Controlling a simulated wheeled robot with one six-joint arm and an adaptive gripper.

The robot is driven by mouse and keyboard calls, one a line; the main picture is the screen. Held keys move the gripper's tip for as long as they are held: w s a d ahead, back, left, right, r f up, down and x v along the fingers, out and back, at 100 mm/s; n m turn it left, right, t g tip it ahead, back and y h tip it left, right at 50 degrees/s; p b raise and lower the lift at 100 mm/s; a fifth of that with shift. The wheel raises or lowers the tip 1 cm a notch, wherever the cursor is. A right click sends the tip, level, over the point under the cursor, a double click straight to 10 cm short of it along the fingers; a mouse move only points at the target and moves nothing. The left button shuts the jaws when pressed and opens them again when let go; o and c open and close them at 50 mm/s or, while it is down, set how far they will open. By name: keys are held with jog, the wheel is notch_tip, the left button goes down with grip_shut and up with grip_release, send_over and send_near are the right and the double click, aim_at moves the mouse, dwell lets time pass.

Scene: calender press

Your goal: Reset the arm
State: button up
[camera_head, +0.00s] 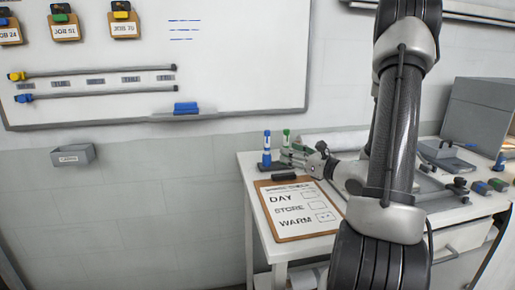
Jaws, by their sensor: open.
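My arm crosses the right half of the head view, in front of the white table. My gripper (292,157) is at the table's back left, beyond the clipboard, small and partly lost against the things behind it. It is open, and I see nothing held in it. The clipboard (263,195) lies on the table with a sheet reading DAY, STORE and WARM, each with a box. Part of the table behind my arm is hidden.
A blue marker (266,155) and a green marker (286,138) stand upright close to my gripper. A black block (284,177) lies just above the clipboard. A grey box-like machine (480,112) stands at right. A whiteboard (240,60) hangs on the wall; floor space at left looks clear.

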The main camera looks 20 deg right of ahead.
jog(key=s+a+r+n+g+y, duration=0.2)
jog(key=s+a+n+g+y, duration=0.15)
jog(key=s+a+n, duration=0.35)
jog(key=s+a+r+n+g+y, duration=0.25)
jog(key=a+n+g, duration=0.2)
jog(key=a, duration=0.35)
jog(key=s+a+f+n+g+h, duration=0.1)
jog(key=s+a+f+n+g, duration=0.15)
jog(key=s+n+g, duration=0.4)
jog(key=s+d+r+n+g+h, duration=0.1)
jog(key=s+d+n+h, duration=0.45)
jog(key=s+n, duration=0.3)
jog(key=d+r+n+t+h, duration=0.3)
jog(key=d+r+n+h, duration=0.2)
jog(key=d+r, duration=0.1)
jog(key=shift+s+h, duration=0.3)
jog(key=shift+h, duration=0.05)
jog(key=shift+n, duration=0.25)
